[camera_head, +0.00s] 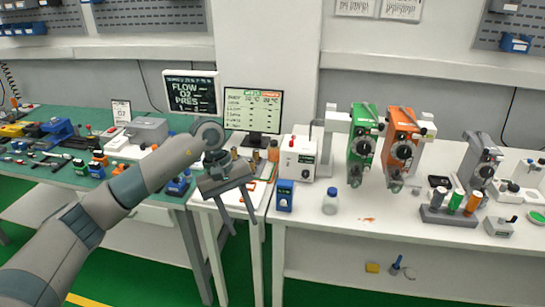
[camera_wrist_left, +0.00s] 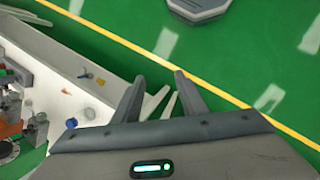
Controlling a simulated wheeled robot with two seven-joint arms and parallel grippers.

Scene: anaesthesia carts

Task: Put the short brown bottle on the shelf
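A small brown bottle-like thing (camera_head: 273,151) stands at the back of the white bench, just left of the white machine. Smaller brown pieces (camera_head: 235,153) stand close by, partly hidden by my left arm; I cannot tell which is the short brown bottle. A low shelf (camera_head: 330,268) runs under the white bench (camera_head: 400,215). My left gripper (camera_head: 241,222) hangs in front of the bench's left part, fingers apart and pointing down. In the left wrist view the gripper (camera_wrist_left: 160,78) is open with nothing between its fingers. My right gripper is not in view.
A clear bottle with a blue cap (camera_head: 331,201) and a blue box (camera_head: 285,195) stand near the bench's front edge. Green (camera_head: 362,145) and orange (camera_head: 398,150) devices stand behind. A yellow piece (camera_head: 372,268) lies on the low shelf. Green floor (camera_wrist_left: 240,60) is open.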

